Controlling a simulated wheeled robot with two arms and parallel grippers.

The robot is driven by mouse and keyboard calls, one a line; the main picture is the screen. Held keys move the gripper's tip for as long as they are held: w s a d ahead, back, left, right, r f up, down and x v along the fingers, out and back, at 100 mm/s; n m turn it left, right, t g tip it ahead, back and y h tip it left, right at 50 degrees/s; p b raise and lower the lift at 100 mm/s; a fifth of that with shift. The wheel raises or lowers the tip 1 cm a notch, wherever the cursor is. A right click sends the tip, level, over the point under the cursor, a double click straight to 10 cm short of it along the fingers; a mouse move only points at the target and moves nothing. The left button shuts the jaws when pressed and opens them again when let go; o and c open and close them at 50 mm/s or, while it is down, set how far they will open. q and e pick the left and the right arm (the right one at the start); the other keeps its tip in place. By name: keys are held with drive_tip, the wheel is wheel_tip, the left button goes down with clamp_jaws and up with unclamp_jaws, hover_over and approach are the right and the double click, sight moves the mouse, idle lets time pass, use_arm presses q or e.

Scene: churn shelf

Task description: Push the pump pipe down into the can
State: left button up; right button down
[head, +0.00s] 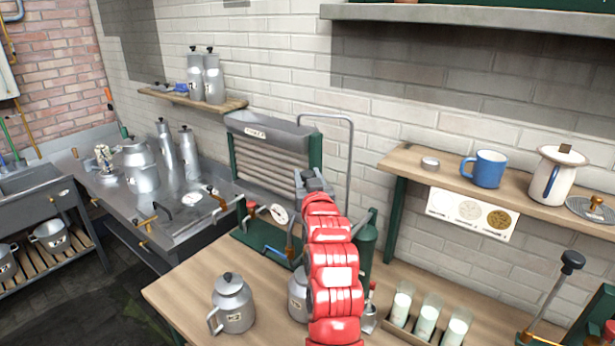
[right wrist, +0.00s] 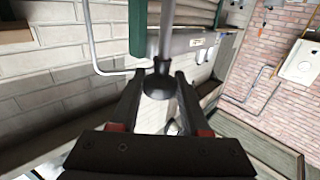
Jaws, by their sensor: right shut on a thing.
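My right gripper (head: 314,182) is at the end of my red arm, in front of the trough and the white brick wall. In the right wrist view its two fingers (right wrist: 158,88) are shut around a black knob (right wrist: 160,84) at the end of a grey rod (right wrist: 167,35). I cannot tell for sure whether this is the pump pipe's end. A thin bent pipe (head: 350,150) rises behind the gripper; the wrist view shows a bent pipe too (right wrist: 92,45). A silver can (head: 297,284) stands on the wooden table, partly hidden by my arm. My left gripper is not in view.
A lidded can (head: 232,303) stands left on the table (head: 180,292). A green cylinder (head: 367,246) is right of my arm. Several milk bottles (head: 428,316) stand at the front right. A shelf (head: 400,163) holds a blue mug (head: 487,170) and a white pot (head: 553,180).

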wheel_tip(320, 180, down, 15)
drive_tip(key=b, duration=0.9)
drive_tip(key=shift+c, duration=2)
unclamp_jaws()
drive_tip(key=shift+s, duration=0.1)
